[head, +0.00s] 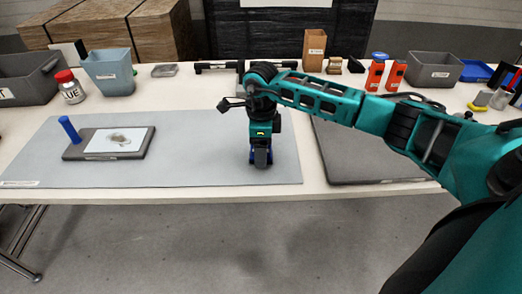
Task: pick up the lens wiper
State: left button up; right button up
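My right gripper (260,162) points straight down over the right part of the grey mat (200,160), its tips at or just above the mat. Blue shows at its tips; I cannot tell whether this is finger pads or a small held object, nor how far apart the fingers are. No thing is plainly recognisable as the lens wiper. A blue upright handle-like piece (69,129) stands at the left corner of a dark grey block (140,154) with a white sheet (105,144) bearing a smudge. My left gripper is out of view.
Along the back stand a grey-blue bin (109,73), a red-capped bottle (69,88), a brown box (314,50), red-orange items (375,75) and a grey bin (434,68). A dark flat panel (350,150) lies right of the mat. The mat's middle is clear.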

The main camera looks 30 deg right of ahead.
jog(key=c, duration=1)
jog(key=shift+r, duration=0.1)
notch_tip(320, 180, up, 20)
jog(key=shift+f+p, duration=0.1)
jog(key=shift+p, duration=0.35)
